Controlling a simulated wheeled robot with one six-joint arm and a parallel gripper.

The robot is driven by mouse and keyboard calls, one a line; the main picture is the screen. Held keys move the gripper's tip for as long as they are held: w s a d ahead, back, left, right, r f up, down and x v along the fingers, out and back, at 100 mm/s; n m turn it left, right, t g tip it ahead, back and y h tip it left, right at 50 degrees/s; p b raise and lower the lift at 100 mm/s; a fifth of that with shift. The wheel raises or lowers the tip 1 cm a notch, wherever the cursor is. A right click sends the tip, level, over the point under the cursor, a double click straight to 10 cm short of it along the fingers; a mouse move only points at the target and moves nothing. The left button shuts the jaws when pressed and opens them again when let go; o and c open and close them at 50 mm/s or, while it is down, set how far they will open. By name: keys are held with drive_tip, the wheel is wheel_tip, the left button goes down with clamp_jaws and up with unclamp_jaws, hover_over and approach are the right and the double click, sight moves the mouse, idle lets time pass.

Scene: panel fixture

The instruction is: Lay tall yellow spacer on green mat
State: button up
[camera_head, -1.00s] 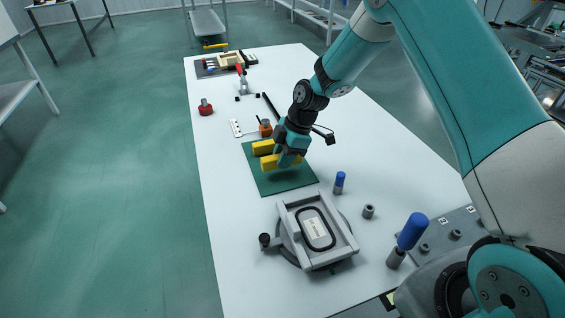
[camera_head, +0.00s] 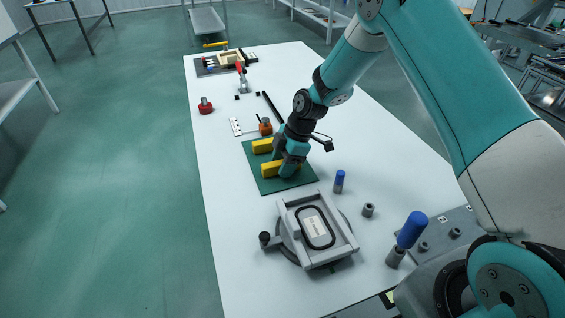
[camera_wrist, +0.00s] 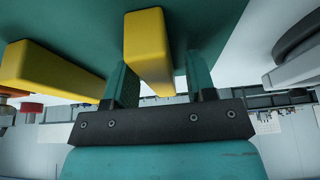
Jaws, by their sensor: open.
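One yellow spacer (camera_head: 274,170) lies on its side on the green mat (camera_head: 298,182), near its middle. My gripper (camera_head: 287,166) is low over the mat at this spacer's right end. In the wrist view the spacer (camera_wrist: 148,45) lies between the two fingers of my open gripper (camera_wrist: 158,72), with a visible gap on the right finger's side. A second yellow spacer (camera_head: 262,146) lies on the mat's far part; it also shows left of the fingers in the wrist view (camera_wrist: 50,72). I cannot tell for sure which is taller.
A grey fixture with a framed panel (camera_head: 308,232) stands in front of the mat. A small blue-topped piece (camera_head: 340,180) and a grey bushing (camera_head: 368,210) are to the right. An orange-topped piece (camera_head: 265,127) and a white strip (camera_head: 236,127) are behind.

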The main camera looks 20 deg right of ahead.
drive_tip(key=b+v, duration=0.2)
drive_tip(key=v, duration=1)
drive_tip(key=s+a+r+m, duration=0.2)
drive_tip(key=s+a+r, duration=0.1)
drive_tip(key=s+r, duration=0.15)
drive_tip(key=s+a+r+m, duration=0.2)
drive_tip(key=s+r+m, duration=0.1)
drive_tip(key=s, duration=0.5)
drive_tip(key=s+a+r+m, duration=0.2)
drive_tip(key=s+r+m, duration=0.1)
drive_tip(key=s, duration=0.6)
drive_tip(key=s+a+r+m, duration=0.2)
drive_tip(key=s+r+m, duration=0.1)
drive_tip(key=s, duration=0.6)
drive_tip(key=shift+s, duration=0.25)
